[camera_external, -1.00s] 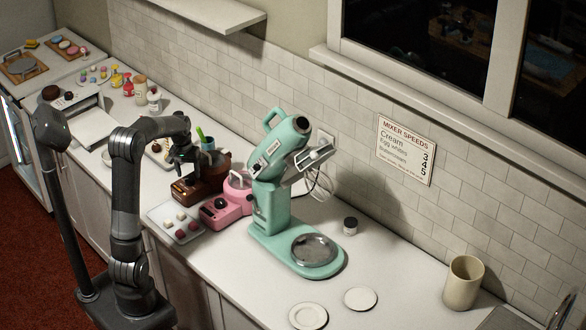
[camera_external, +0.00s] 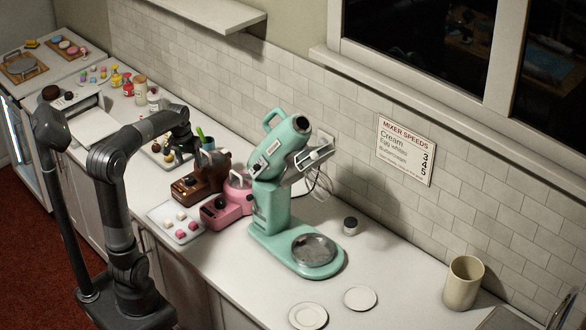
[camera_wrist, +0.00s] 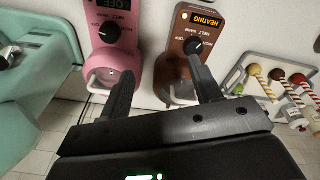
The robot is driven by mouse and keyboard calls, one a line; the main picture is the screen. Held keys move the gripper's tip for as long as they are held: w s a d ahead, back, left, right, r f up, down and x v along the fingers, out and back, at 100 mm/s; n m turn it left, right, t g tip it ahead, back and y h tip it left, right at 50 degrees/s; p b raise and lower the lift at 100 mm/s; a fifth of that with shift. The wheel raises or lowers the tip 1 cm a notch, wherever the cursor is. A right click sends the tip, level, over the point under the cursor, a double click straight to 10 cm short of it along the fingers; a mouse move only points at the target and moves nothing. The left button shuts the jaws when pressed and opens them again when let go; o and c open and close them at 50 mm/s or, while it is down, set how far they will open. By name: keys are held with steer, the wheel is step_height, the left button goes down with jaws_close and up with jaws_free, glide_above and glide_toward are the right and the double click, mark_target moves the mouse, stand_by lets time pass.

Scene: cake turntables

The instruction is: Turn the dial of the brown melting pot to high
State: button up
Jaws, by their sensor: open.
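The brown melting pot (camera_external: 190,186) stands on the counter left of the pink pot. In the wrist view the brown pot (camera_wrist: 176,72) has a lit orange display (camera_wrist: 205,20) reading HEATING. Its black dial (camera_wrist: 194,47) sits below the display in that picture; which mark its pointer meets is too small to tell. My gripper (camera_wrist: 163,72) is open and empty. Its right finger overlaps the brown pot just below the dial in that picture; the left finger is near the pink pot. In the external view my gripper (camera_external: 180,147) is behind and above the brown pot.
The pink pot (camera_external: 226,207), its display reading OFF in the wrist view, stands close beside the brown one. A mint mixer (camera_external: 272,205) is to its right. A tray of sweets (camera_external: 160,222) lies in front, and a rack of cake pops (camera_wrist: 272,75) beside the brown pot.

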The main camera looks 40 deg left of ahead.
steer(key=s+d+m+t, duration=0.3)
steer(key=s+d+m, duration=0.1)
steer(key=s+d, duration=0.9)
steer(key=shift+d+f, duration=0.15)
steer(key=shift+d, duration=0.05)
steer(key=shift+c, duration=0.4)
steer(key=shift+c, duration=0.8)
steer(key=n+g, duration=0.5)
steer(key=n, duration=0.5)
glide_above(190, 178)
step_height(190, 178, down, 4)
step_height(190, 178, down, 10)
steer(key=shift+f, duration=0.1)
